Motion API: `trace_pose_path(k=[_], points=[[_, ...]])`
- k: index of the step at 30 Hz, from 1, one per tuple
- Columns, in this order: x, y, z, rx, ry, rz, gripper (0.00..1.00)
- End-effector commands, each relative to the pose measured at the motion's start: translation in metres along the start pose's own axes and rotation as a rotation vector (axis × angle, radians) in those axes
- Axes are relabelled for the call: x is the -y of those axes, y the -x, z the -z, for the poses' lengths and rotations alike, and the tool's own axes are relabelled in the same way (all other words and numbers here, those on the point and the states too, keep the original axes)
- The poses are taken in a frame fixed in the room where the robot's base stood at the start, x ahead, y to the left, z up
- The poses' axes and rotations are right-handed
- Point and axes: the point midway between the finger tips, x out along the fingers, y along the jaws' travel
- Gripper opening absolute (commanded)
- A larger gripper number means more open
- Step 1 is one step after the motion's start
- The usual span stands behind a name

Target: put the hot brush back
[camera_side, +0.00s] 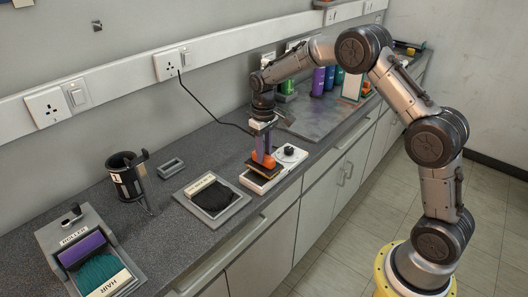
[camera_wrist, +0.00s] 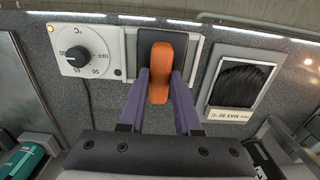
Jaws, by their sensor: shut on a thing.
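The hot brush (camera_side: 265,158) has an orange handle and a dark, flat base with an orange edge. My gripper (camera_side: 263,147), with purple fingers, points down and is shut on the handle. In the wrist view, the orange handle (camera_wrist: 160,62) is between my fingertips (camera_wrist: 160,84), over a dark pad. The base is over the left part of a white heater unit (camera_side: 262,184) with a dial (camera_side: 289,152); I cannot tell whether it rests on it. The unit's dial (camera_wrist: 78,55) has OFF and temperature marks.
A grey tray (camera_side: 238,211) with dark hair, marked MAX 80 °C in the wrist view (camera_wrist: 228,115), lies beside the unit. A black cup (camera_side: 124,182), a small grey holder (camera_side: 171,168) and a HAIR/ROLLER tray (camera_side: 48,233) stand left. A cord runs behind. Bottles (camera_side: 318,82) stand farther back.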

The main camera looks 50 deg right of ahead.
Motion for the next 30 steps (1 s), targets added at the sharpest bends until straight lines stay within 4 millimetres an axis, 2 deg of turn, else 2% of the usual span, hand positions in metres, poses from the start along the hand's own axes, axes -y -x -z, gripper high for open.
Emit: trace_pose_path(k=[2, 3, 8, 16, 20, 23, 30], points=[[0.000, -0.003, 0.000, 0.000, 0.000, 0.000, 0.00], [0.000, -0.004, 0.000, 0.001, 0.000, 0.000, 0.34], [0.000, -0.003, 0.000, 0.001, 0.000, 0.000, 0.62], [0.000, -0.003, 0.000, 0.001, 0.000, 0.000, 0.62], [0.000, 0.004, 0.000, 0.000, 0.000, 0.000, 0.62], [0.000, 0.018, 0.001, -0.003, 0.000, 0.000, 0.62], [0.000, 0.068, 0.001, -0.005, 0.000, -0.001, 0.62]])
